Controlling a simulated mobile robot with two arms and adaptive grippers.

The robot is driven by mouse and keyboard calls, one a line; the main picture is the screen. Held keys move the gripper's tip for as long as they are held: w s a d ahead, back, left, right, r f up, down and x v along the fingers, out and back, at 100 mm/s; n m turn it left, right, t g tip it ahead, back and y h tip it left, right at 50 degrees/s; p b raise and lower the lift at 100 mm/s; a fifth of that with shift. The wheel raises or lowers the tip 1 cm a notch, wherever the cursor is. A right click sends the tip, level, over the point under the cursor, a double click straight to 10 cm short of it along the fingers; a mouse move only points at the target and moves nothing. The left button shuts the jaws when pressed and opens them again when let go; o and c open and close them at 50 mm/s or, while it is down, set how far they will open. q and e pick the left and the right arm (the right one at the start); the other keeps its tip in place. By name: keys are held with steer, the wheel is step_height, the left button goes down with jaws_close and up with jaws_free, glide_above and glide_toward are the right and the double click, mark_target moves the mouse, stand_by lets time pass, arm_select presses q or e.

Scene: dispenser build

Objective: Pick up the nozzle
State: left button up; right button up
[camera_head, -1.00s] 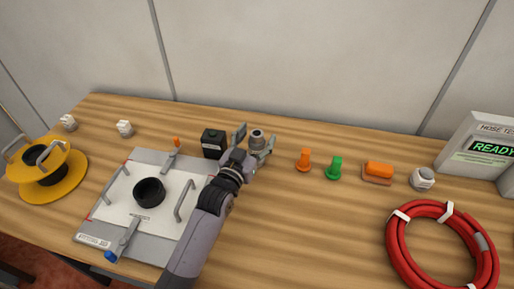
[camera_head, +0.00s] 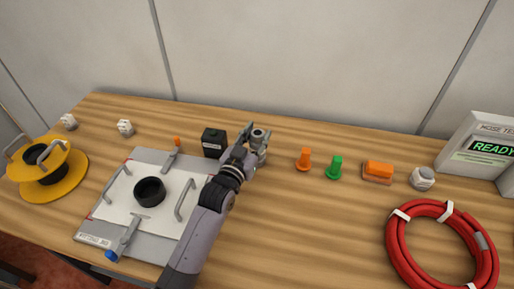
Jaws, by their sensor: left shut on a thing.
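The nozzle (camera_head: 259,136) is a small grey, round-topped piece with a dark opening, standing at the back middle of the table. My left gripper (camera_head: 254,144) is shut on it, with a finger on either side. The gripper covers its lower part, so I cannot tell whether it touches the table. My right gripper is not in the view.
A black box (camera_head: 214,143) stands just left of the gripper. A plate with handles and a black ring (camera_head: 149,191) lies to the left, with a yellow reel (camera_head: 62,184) beyond. Orange (camera_head: 304,160) and green (camera_head: 335,168) pieces stand right. A red hose coil (camera_head: 398,244) lies front right.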

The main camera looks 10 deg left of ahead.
arm_select(q)
steer(key=shift+d, duration=0.1)
jaws_close()
